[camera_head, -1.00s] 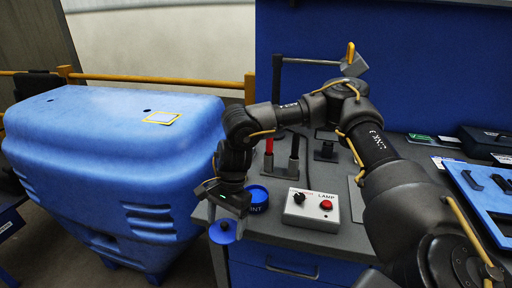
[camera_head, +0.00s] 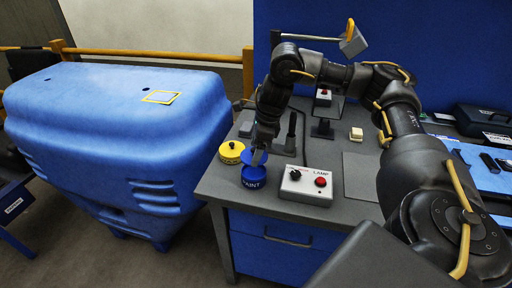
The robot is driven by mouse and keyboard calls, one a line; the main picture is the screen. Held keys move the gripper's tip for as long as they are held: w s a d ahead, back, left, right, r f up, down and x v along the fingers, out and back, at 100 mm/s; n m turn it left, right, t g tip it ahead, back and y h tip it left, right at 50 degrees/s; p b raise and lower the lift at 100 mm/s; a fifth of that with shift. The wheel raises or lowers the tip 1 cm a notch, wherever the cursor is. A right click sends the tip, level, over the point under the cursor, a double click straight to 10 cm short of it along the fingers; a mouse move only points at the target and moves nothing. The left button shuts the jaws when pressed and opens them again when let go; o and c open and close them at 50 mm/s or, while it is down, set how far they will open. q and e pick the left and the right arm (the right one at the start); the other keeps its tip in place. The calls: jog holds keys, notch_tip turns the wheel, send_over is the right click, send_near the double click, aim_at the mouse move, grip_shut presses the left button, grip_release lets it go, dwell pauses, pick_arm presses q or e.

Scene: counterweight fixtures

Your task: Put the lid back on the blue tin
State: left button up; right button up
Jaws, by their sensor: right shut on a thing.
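The blue tin (camera_head: 254,179), marked with white letters, stands at the left front corner of the grey workbench. My right gripper (camera_head: 262,148) is shut on the blue lid (camera_head: 252,158). It holds the lid tilted, just above or at the top of the tin. Whether the lid touches the rim cannot be told. The fingertips are dark and partly hidden. My left gripper is out of view.
A yellow tin (camera_head: 231,152) stands close left of the blue tin. The lamp switch box (camera_head: 306,185) is just to the right. Dark upright posts (camera_head: 291,135) stand behind. A large blue container (camera_head: 120,130) is left of the workbench (camera_head: 222,187).

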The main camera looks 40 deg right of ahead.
notch_tip(320, 180, down, 4)
jog(key=b, duration=0.3)
jog(key=shift+r, duration=0.2)
jog(key=shift+f+b, duration=0.45)
jog(key=shift+f, duration=0.5)
jog(key=shift+r+p, duration=0.15)
jog(key=shift+p, duration=0.15)
jog(key=shift+f, duration=0.25)
dwell(1.3)
jog(key=o, duration=1)
